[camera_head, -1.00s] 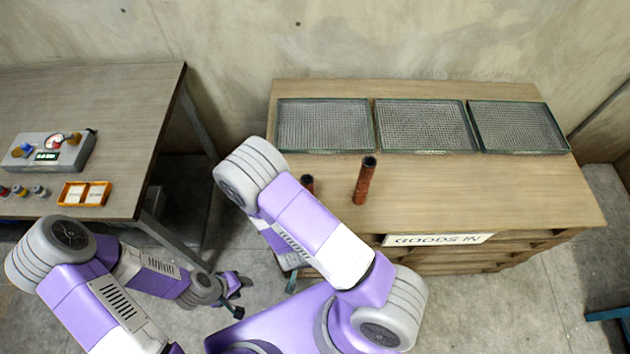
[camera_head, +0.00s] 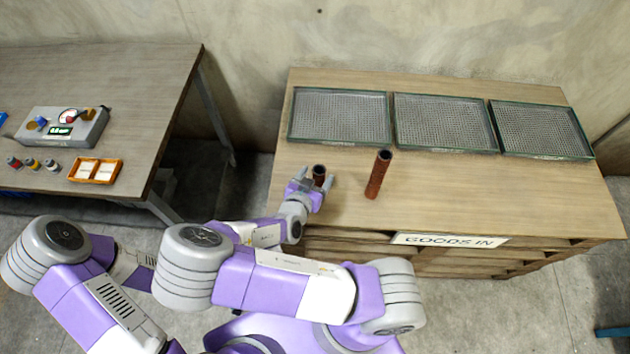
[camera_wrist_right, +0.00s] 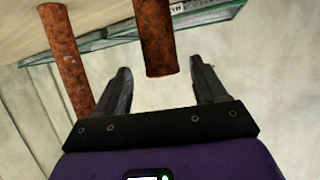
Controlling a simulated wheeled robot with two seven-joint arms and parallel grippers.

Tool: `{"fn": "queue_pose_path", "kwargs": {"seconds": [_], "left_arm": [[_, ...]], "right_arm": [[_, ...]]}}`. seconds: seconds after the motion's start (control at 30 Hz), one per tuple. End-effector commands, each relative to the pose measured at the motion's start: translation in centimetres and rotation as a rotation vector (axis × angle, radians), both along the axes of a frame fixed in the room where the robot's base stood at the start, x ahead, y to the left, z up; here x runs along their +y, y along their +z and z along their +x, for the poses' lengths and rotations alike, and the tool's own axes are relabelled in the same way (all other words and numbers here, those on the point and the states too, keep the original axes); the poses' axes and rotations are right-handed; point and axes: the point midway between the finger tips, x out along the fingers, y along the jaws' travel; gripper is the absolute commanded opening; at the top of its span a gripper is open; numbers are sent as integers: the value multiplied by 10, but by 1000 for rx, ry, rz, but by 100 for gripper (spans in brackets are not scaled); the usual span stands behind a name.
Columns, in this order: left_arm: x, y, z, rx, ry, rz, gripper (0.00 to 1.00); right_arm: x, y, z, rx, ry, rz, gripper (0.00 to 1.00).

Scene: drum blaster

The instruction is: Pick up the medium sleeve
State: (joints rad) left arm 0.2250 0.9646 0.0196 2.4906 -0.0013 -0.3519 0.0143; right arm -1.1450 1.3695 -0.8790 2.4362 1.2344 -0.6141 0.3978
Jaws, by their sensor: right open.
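Two rust-brown tubular sleeves stand upright on the wooden bench. The shorter-looking sleeve (camera_head: 319,173) is near the bench's left front; the taller sleeve (camera_head: 378,175) stands to its right. I cannot tell by label which is the medium one. My right gripper (camera_head: 317,180) is open at the shorter sleeve, one finger on each side. In the right wrist view, that sleeve (camera_wrist_right: 156,35) shows between the open fingertips (camera_wrist_right: 161,72), with gaps on both sides. The taller sleeve (camera_wrist_right: 66,55) is beyond the left finger there. My left gripper is hidden behind my right arm.
Three mesh trays, left (camera_head: 340,117), middle (camera_head: 445,123) and right (camera_head: 541,131), line the back of the bench (camera_head: 500,200). A "GOODS IN" sign (camera_head: 450,241) is on its front. A second table (camera_head: 110,80) at left holds a gauge box (camera_head: 62,127) and an orange tray (camera_head: 95,170).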

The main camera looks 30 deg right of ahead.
Motion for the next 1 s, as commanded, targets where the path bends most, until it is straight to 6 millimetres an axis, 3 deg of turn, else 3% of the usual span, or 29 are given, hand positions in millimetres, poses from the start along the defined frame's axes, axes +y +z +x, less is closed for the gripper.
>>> {"fn": "queue_pose_path", "kwargs": {"seconds": [0.4, 0.7, 1.0], "left_arm": [[0, -13, 0, 0, -1, 0, 43], [0, -12, 0, 0, 0, 0, 43], [0, -13, 0, 0, 0, 0, 43]], "right_arm": [[-33, -24, 30, 1, 2, 1, 71], [-36, -25, 34, 3, 6, 2, 71], [-36, -25, 33, 4, 5, 2, 27]]}}
